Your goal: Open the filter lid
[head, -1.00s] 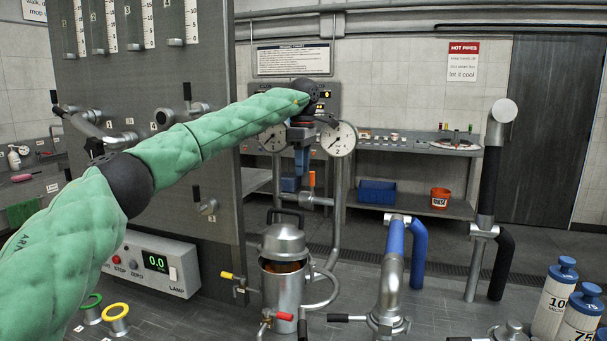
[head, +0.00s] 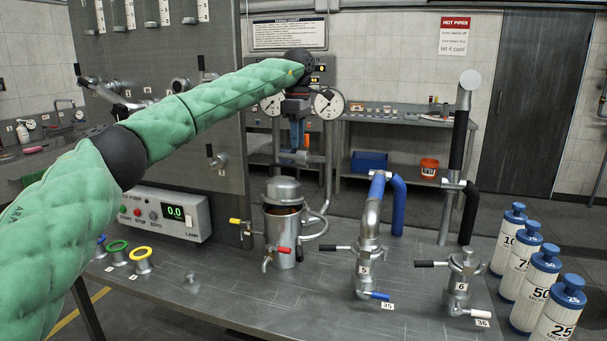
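A steel canister (head: 284,238) with a domed steel lid (head: 282,189) stands on the bench in the middle; it looks like the filter. The lid sits over the canister, with a reddish-brown band showing below it; I cannot tell whether it is latched. My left gripper (head: 298,138) hangs pointing down at the end of the green-sleeved arm, above and behind the lid in the picture and apart from it. Its fingers are small and blend with the pipework, so their opening is unclear. My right gripper is out of view.
Pipe fittings with valve handles (head: 366,268) stand right of the canister. Several white filter cartridges with blue caps (head: 543,270) line the right edge. A control box (head: 165,213) and coloured rings (head: 141,256) are at left.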

